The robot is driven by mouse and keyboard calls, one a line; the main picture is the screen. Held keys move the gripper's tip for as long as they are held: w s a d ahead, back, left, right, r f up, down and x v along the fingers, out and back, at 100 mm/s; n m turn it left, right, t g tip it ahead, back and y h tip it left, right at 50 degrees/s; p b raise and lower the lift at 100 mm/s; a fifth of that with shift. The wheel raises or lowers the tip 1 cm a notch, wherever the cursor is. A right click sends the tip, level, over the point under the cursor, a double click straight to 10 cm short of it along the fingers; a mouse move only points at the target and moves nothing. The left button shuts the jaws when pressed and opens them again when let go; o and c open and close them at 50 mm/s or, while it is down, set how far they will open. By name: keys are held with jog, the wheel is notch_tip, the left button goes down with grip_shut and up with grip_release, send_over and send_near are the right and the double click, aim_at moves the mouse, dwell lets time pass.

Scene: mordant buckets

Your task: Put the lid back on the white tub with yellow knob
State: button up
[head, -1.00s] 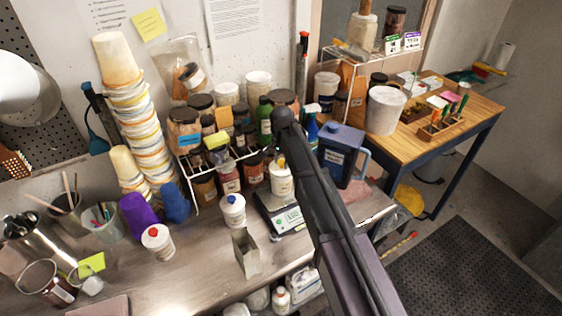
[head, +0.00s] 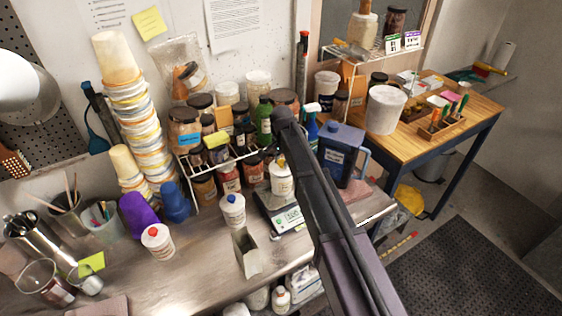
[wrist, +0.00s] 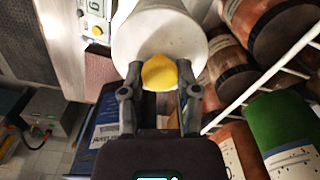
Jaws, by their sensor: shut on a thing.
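The white tub with yellow knob (head: 281,182) stands upright at the back of the bench's right part, by the scale, partly covered by my arm. In the wrist view the white lid (wrist: 135,58) fills the top middle, with its yellow knob (wrist: 159,73) between my fingers. My gripper (wrist: 160,80) is shut on that knob. The lid lies over the tub's mouth, but I cannot tell whether it is fully seated. In the head view my arm hides most of the fingers.
A white tub with blue knob (head: 232,211) and one with red knob (head: 157,243) stand to the left. A scale (head: 290,218) is just in front. A wire rack of jars (head: 228,177) is close behind, and a blue jug (head: 340,155) is to the right.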

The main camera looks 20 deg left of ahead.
dwell(0.9)
jog(key=o, duration=1)
jog(key=shift+o, duration=0.4)
jog(key=shift+o, duration=1)
jog(key=shift+r+p, duration=3.45)
jog(key=shift+p, duration=0.05)
grip_shut()
